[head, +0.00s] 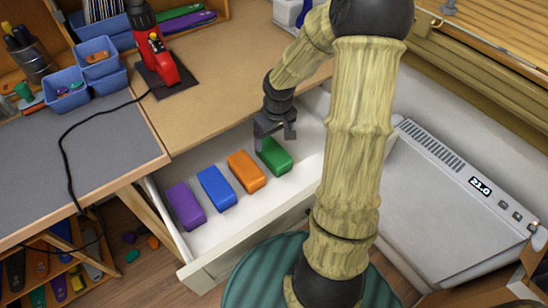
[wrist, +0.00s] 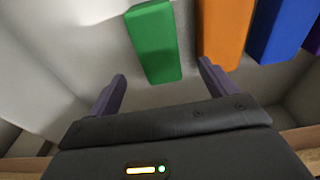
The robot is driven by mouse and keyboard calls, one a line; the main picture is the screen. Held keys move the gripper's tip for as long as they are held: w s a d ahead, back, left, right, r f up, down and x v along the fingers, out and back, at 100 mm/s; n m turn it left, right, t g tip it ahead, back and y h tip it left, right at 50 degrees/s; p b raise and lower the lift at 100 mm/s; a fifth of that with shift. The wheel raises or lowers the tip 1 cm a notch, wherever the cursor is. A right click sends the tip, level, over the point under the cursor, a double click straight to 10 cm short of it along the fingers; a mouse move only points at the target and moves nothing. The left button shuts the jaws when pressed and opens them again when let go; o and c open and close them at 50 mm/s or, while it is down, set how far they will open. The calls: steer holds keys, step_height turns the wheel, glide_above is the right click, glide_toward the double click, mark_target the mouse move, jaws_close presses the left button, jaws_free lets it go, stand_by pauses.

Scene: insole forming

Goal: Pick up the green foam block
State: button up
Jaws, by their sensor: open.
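The green foam block (head: 273,156) lies in the open white drawer, at the right end of a row of blocks. My gripper (head: 274,140) is just above and behind it, pointing down, with its jaws apart. In the wrist view the green block (wrist: 154,42) stands beyond and between the two open fingers of my gripper (wrist: 163,88). Nothing is between the fingertips, and I cannot tell whether a finger touches the block.
An orange block (head: 246,171), a blue block (head: 217,188) and a purple block (head: 186,205) lie left of the green one. The drawer (head: 228,212) has low walls around them. A wooden worktop (head: 220,90) overhangs its back. A grey panel with a display (head: 460,180) stands at the right.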

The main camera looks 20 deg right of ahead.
mark_target(273, 151)
steer(key=shift+w+f, duration=0.1)
steer(key=shift+f, duration=0.6)
step_height(273, 151, down, 5)
steer(key=shift+f+b, duration=0.1)
steer(key=shift+b, duration=0.8)
steer(key=shift+d, duration=0.1)
steer(key=c, duration=1.1)
step_height(273, 151, up, 10)
steer(key=p, duration=0.3)
